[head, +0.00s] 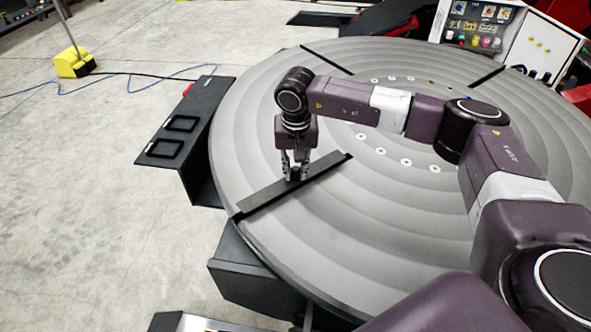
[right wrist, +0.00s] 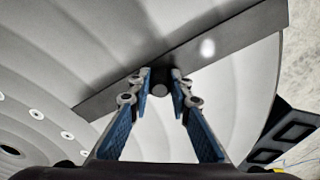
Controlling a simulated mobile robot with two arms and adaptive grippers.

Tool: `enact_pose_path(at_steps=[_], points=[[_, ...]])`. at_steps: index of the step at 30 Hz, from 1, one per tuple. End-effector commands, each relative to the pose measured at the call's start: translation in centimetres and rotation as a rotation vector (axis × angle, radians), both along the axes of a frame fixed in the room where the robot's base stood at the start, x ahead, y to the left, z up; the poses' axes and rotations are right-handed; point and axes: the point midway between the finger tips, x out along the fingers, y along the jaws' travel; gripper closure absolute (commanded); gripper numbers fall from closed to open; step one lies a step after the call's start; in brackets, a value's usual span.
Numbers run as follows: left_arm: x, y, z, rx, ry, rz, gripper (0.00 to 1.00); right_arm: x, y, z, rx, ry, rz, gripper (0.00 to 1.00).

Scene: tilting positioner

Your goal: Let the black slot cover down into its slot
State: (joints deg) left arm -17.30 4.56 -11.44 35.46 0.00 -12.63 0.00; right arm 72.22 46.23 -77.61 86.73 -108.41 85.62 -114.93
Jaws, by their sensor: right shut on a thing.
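The slot cover (head: 265,196) is a long, flat, dark bar with a small knob (right wrist: 159,90) at its middle. My right gripper (head: 296,174) points down and is shut on this knob, with one finger on each side in the right wrist view (right wrist: 160,82). The cover lies along a black slot line (head: 238,216) near the left rim of the round table. The cover hides most of the slot, and I cannot tell whether a small gap is left under it. My left gripper is out of view.
The big grey round table (head: 390,235) has two other black slots, one at the far left (head: 325,59) and one at the far right (head: 487,77). A dark bracket with two square frames (head: 181,123) stands beyond the left rim. A control box (head: 510,40) stands at the back right.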

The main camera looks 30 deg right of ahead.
Motion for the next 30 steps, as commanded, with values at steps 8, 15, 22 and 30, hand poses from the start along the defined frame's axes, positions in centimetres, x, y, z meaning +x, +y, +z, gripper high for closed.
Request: enact_pose_path(at_steps=[8,15,22,30], points=[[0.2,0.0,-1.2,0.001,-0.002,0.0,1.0,0.0,0.0,-1.3,0.0,-0.001,0.0,1.0],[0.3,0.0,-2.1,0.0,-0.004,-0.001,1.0,0.0,0.0,-2.2,0.0,-0.001,0.0,1.0],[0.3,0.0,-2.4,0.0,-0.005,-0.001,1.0,0.0,0.0,-2.6,0.0,-0.001,0.0,0.74],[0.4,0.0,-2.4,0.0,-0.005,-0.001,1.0,0.0,0.0,-2.6,0.0,0.0,0.0,0.61]])
